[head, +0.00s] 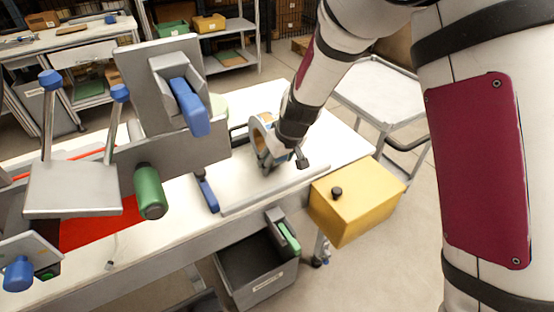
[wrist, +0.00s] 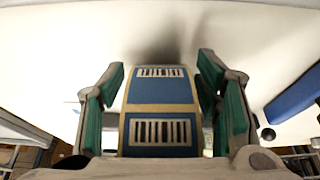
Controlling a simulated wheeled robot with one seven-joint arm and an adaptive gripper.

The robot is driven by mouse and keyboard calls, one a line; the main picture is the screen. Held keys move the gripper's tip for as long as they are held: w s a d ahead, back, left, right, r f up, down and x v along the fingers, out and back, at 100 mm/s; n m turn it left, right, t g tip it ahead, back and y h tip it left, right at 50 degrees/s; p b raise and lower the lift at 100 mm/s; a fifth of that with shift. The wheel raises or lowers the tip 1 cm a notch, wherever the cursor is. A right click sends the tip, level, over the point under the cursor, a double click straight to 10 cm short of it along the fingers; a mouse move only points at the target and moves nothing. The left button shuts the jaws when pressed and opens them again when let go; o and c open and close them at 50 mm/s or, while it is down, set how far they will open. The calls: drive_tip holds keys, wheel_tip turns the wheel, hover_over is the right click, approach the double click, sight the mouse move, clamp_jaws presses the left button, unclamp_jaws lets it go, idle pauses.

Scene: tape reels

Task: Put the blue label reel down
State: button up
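The blue label reel (wrist: 160,105) fills the middle of the wrist view, with tan edges and white barcode-like labels on blue. It sits between the two green-padded fingers of my gripper (wrist: 161,75). A narrow gap shows on each side between the pads and the reel, so my gripper looks open around it. In the head view my gripper (head: 278,152) is low over the white bench (head: 335,150), and the reel (head: 257,137) shows partly beside it. A dark shadow lies on the white surface behind the reel. The reel's underside is hidden.
A blue-handled part (head: 207,193) lies left of my gripper; a blue bar (wrist: 293,97) shows at the right of the wrist view. A yellow box (head: 355,205) is at the bench's right end. A grey machine (head: 170,135) stands left. A dark bin (head: 258,270) sits below.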

drive_tip(key=p+v, duration=0.2)
drive_tip(key=v, duration=1)
drive_tip(key=shift+r, duration=0.1)
drive_tip(key=s+d+r+m, duration=0.3)
drive_tip(key=s+d+r, duration=0.8)
drive_tip(key=s+d, duration=0.3)
drive_tip(key=s+d+m+h, duration=0.1)
drive_tip(key=s+d+m, duration=0.1)
drive_tip(key=s, duration=0.7)
drive_tip(key=s+d+m+g+h, duration=0.1)
drive_tip(key=s+d, duration=0.3)
drive_tip(key=s, duration=0.5)
drive_tip(key=shift+s+d+r+m, duration=0.2)
drive_tip(key=shift+s+r+m, duration=0.05)
drive_tip(key=shift+r+m, duration=0.15)
